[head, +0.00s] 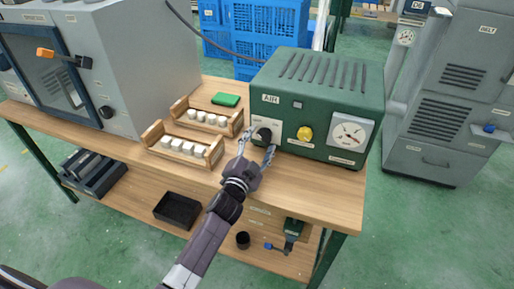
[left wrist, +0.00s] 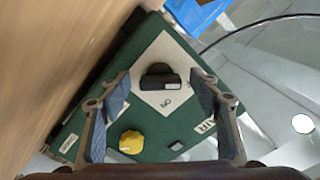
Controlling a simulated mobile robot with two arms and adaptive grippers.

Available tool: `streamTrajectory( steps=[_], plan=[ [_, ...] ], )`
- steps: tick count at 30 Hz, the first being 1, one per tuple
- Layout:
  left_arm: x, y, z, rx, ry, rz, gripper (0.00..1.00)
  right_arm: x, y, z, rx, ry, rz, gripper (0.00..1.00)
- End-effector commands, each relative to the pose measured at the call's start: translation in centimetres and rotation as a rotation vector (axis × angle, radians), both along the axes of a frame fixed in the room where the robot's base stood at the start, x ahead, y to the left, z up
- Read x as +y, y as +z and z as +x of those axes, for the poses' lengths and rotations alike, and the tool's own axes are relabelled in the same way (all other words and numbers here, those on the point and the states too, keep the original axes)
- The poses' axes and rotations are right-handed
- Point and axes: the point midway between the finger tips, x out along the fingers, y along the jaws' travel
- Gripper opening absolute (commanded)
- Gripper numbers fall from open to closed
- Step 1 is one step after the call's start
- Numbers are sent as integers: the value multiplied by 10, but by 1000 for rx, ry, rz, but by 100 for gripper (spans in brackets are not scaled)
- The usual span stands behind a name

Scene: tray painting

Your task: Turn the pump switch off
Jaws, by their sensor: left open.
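The green pump box (head: 320,85), marked AIR, stands on the right end of the wooden bench. Its black rotary switch (head: 264,135) sits on a white plate at the left of the front face. In the left wrist view the black switch (left wrist: 160,78) lies between and beyond the two fingers. My left gripper (head: 262,145) is open, its fingertips on either side of the switch; I cannot tell whether they touch it. A yellow knob (head: 305,133) and a round gauge (head: 350,133) are to the right of the switch. My right gripper is not in view.
A grey oven-like cabinet (head: 150,60) stands further left. Blue crates (head: 265,35) and a grey cabinet (head: 440,110) stand behind and right.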

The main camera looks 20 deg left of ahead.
Motion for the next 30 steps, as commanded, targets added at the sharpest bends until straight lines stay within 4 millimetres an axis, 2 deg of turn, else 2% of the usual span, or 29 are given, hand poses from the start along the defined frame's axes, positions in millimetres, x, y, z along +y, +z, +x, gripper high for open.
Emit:
streamTrajectory(
  steps=[5,12,18,24,30],
  plan=[
    [1,-2,-20,3,0,1,57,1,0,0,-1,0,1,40],
    [3,-2,-68,4,1,-1,57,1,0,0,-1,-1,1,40],
    [3,-1,-100,3,0,-1,57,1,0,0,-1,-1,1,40],
    [4,-1,-116,4,1,-1,57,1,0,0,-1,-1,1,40],
    [4,-1,-119,2,1,-1,57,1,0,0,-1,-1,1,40]
  ],
)
